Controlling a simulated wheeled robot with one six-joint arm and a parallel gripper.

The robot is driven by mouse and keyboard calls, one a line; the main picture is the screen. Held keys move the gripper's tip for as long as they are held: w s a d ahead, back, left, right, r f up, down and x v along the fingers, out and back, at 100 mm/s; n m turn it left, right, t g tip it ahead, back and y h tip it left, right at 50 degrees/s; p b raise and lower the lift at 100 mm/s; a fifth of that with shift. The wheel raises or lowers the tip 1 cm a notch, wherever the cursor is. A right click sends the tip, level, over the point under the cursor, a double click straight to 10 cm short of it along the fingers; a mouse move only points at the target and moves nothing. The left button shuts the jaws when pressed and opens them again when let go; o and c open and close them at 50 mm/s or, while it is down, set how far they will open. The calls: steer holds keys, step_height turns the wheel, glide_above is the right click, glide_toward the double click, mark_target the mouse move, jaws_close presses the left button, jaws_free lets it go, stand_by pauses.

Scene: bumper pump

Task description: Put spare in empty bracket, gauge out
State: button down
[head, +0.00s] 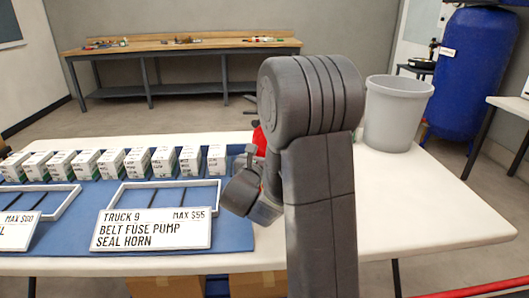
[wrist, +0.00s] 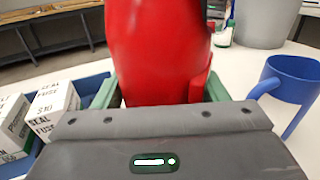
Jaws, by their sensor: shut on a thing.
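A red rounded body (wrist: 158,50), which looks like the spare, fills the upper middle of the wrist view. My gripper (wrist: 160,92) is shut on it, with a green finger on each side. Its top and lower end are out of frame or hidden, and no gauge shows. In the head view only a bit of red (head: 260,139) shows behind my arm. A blue ring-shaped holder (wrist: 292,90) on a thin leg stands to the right in the wrist view, apart from the red body. It looks empty, and it is hidden in the head view.
Several small white boxes (head: 137,163) stand in a row on a blue mat (head: 235,236) at left, behind white-framed trays (head: 215,190) and a sign (head: 152,229). A grey bin (head: 396,115) is at the back right. The white table's right side (head: 430,215) is clear.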

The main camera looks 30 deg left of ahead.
steer(key=shift+c, duration=1.3)
jaws_free()
steer(key=shift+s, duration=0.15)
